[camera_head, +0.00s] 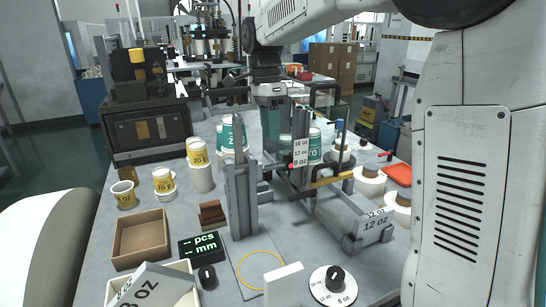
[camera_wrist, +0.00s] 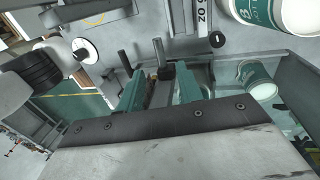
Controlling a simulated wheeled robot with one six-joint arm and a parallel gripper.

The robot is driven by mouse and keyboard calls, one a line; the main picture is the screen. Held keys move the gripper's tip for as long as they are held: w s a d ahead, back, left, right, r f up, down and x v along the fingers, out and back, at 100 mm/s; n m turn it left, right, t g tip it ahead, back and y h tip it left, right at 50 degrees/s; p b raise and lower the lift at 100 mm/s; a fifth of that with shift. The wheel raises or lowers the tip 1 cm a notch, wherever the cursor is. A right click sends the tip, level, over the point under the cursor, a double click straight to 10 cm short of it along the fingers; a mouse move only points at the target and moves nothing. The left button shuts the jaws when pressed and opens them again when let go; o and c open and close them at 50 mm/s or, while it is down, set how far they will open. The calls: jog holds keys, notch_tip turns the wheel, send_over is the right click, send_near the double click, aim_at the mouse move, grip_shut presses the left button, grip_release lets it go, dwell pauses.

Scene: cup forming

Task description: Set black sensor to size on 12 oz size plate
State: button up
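The upright size plate (camera_head: 300,152) stands near the middle of the table in the head view, with stacked labels reading 16 oz, 12 oz and 8 oz. Beside it are small red and dark parts; I cannot clearly pick out the black sensor among them. My gripper (camera_head: 271,122) hangs from the arm just left of and behind the plate. In the wrist view my gripper (camera_wrist: 158,88) shows two teal fingers standing apart, with grey posts visible through the gap. A white labelled plate (camera_wrist: 203,14) and a black round knob (camera_wrist: 217,40) lie beyond the fingertips. Nothing appears held.
Cup stacks (camera_head: 234,133) flank the plate. A grey upright fixture (camera_head: 241,195) stands in front. A display box (camera_head: 201,246), a brown tray (camera_head: 141,238), a white dial (camera_head: 333,285) and a labelled block (camera_head: 374,224) occupy the front. White rolls (camera_head: 369,182) line the right side.

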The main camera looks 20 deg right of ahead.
aim_at(277, 165)
jog(key=f, duration=0.2)
jog(key=s+f, duration=0.1)
jog(key=f, duration=0.4)
jog(key=shift+s+f, duration=0.1)
jog(key=shift+s, duration=0.15)
